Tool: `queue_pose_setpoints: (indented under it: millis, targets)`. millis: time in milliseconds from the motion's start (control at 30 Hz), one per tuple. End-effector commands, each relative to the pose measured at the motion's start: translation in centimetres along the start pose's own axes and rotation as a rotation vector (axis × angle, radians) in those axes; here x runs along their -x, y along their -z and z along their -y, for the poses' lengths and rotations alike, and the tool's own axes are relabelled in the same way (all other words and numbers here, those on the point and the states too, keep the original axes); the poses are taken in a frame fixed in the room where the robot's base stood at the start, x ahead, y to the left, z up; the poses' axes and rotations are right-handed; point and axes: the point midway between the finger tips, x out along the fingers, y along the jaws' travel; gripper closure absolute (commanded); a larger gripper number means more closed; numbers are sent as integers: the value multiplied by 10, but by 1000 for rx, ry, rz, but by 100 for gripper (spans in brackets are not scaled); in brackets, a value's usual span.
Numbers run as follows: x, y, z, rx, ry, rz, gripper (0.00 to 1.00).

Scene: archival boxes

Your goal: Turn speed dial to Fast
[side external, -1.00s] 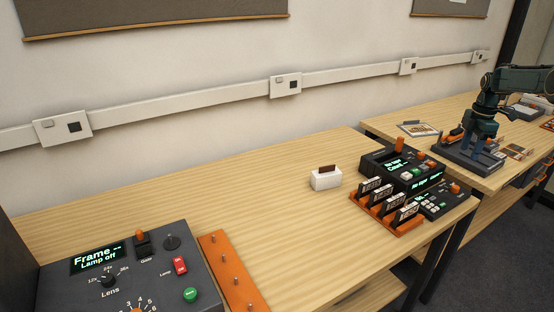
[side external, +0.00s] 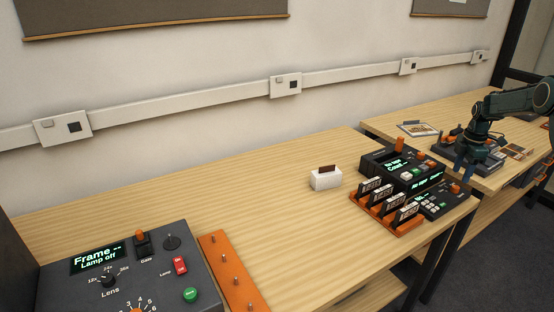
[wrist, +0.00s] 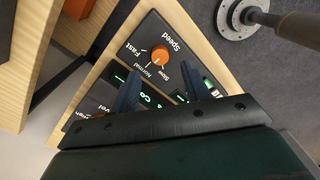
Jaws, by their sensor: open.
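The orange speed dial (wrist: 160,54) sits on a dark panel in the wrist view, with the printed words Fast, Normal and Slow around it. A small pale mark shows on the dial, but I cannot tell for certain which word it points to. My gripper (wrist: 163,78) is open and empty, with its two blue fingers apart just below the dial in that picture and not touching it. In the side external view my gripper (side external: 471,160) hangs beside the right edge of the dark console (side external: 436,205), which has an orange knob (side external: 455,188).
Several labelled cards stand in an orange rack (side external: 383,222) left of the console. A white holder (side external: 325,180) stands farther left. Another console (side external: 110,262) is at front left. A second table (side external: 440,112) stands behind, across a gap.

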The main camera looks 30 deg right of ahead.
Motion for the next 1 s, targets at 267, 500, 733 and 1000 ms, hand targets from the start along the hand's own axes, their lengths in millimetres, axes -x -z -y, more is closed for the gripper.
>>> queue_pose_setpoints:
  millis: [267, 500, 733, 1000]
  targets:
    - [-39, 0, 0, 0, 2, -1, 53]
    - [-53, 0, 0, 0, 0, 0, 53]
    - [-55, 0, 0, 0, 0, 0, 53]
    - [-55, 0, 0, 0, -1, 0, 89]
